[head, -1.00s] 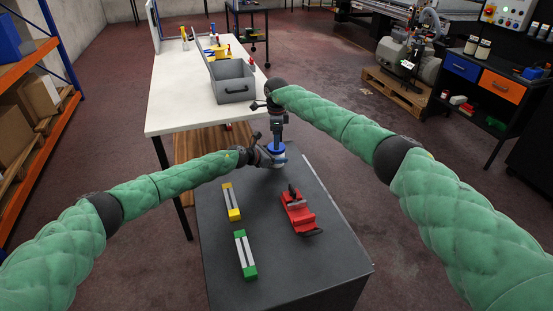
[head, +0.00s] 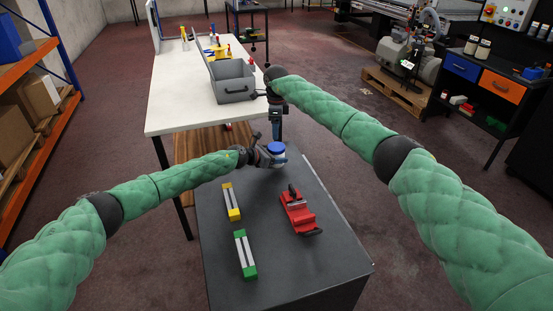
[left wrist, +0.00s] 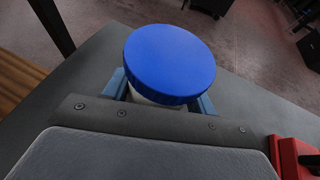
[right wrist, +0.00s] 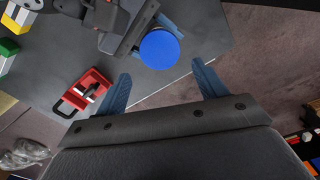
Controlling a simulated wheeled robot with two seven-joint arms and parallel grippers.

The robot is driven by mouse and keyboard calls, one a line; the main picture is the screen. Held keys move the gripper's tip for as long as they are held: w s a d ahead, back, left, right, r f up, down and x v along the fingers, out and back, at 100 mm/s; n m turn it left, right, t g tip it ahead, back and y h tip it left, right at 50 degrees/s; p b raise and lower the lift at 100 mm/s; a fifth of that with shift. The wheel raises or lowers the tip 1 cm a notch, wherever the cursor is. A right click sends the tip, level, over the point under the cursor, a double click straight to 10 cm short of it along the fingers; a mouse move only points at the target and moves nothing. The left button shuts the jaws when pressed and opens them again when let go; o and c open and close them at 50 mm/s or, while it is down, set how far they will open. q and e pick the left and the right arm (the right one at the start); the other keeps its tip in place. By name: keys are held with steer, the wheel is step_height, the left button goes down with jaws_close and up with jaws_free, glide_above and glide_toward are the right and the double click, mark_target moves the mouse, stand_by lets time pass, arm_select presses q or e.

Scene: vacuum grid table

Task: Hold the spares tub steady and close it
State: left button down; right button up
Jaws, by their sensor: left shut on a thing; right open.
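The spares tub (left wrist: 155,100) is a pale round tub with a blue lid (head: 276,148) on top, near the far end of the dark bench. The lid also shows in the left wrist view (left wrist: 170,62) and the right wrist view (right wrist: 159,50). It looks level; I cannot tell how tightly it sits. My left gripper (head: 268,157) is shut around the tub's side, below the lid, and hides much of the tub. My right gripper (head: 275,128) is open and empty, apart from the lid and behind it in the head view.
On the dark bench (head: 270,215) are a red clamp-like tool (head: 298,212), a yellow-ended block (head: 231,202) and a green-ended block (head: 245,255). A white table (head: 180,100) behind carries a grey open bin (head: 235,88). The bench's near right part is clear.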

mark_target(276, 146)
steer(key=shift+f, duration=4)
steer(key=c, duration=0.8)
steer(key=o, duration=1.1)
steer(key=shift+r, duration=0.15)
